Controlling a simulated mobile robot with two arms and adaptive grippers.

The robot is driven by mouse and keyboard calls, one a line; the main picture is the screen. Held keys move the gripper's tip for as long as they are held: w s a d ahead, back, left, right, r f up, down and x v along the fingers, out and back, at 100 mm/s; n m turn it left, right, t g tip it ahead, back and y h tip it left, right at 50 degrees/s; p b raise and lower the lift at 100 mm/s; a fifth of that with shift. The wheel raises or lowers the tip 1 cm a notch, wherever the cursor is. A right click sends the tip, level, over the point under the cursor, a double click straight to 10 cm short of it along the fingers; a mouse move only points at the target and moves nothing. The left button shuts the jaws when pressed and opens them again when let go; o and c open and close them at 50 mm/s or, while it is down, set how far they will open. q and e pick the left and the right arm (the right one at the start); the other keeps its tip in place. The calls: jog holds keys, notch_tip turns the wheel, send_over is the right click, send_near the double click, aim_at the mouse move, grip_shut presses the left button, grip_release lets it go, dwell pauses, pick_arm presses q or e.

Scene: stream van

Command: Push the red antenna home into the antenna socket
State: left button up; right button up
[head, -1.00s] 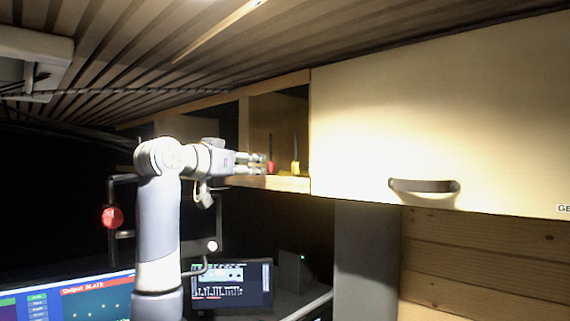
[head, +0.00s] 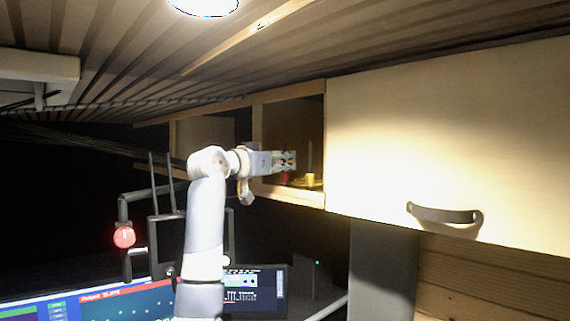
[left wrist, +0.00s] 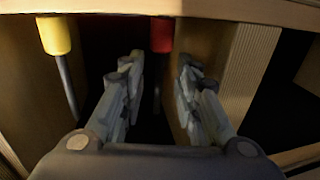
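The red antenna (head: 285,177) stands upright in an open cupboard compartment, partly hidden behind my left gripper (head: 287,160). In the left wrist view, its red base (left wrist: 162,35) shows at the top with a thin dark rod running down. My left gripper (left wrist: 157,72) is open there, with one finger on each side of the rod. I cannot tell whether either finger touches it. I cannot make out the antenna socket in either view. My right gripper is not in view.
A yellow antenna (head: 310,180) stands right of the red one and also shows in the left wrist view (left wrist: 56,37). A closed cupboard door (head: 430,140) is to the right. A dark device with two upright rods (head: 172,185) is left of my arm, above monitors (head: 130,303).

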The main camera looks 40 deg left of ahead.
pick_arm(q)
jog(key=shift+w+r+p, duration=0.2)
jog(key=shift+w+p, duration=0.1)
jog(key=shift+w, duration=0.3)
jog(key=shift+w+f, duration=0.25)
jog(key=shift+w, duration=0.1)
jog(key=shift+s, duration=0.1)
grip_shut()
jog(key=shift+s+r, duration=0.1)
